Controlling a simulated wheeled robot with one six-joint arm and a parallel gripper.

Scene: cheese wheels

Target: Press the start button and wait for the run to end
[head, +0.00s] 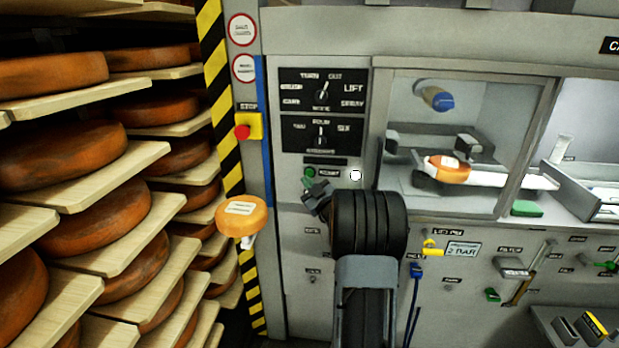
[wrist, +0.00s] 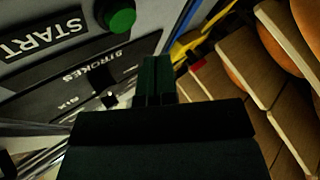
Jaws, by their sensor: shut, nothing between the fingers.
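The green start button (head: 309,172) sits low on the grey machine panel, left of a small black label. It also shows in the wrist view (wrist: 121,18) beside the START label (wrist: 40,36). My gripper (head: 314,190) is just below the button in the head view, and its dark fingers (wrist: 157,70) are together and empty in the wrist view. A gap shows between the fingers and the button in the wrist view; I cannot tell the depth exactly. Behind the window (head: 510,130), an orange cheese wheel (head: 448,169) sits on a machine carriage.
Two selector knobs (head: 322,93) (head: 321,136) are above the button, and a white round light (head: 355,175) is right of it. A red stop button (head: 242,132) is at left. Shelves of cheese wheels (head: 75,155) fill the left. One cheese (head: 242,215) stands out near the striped post.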

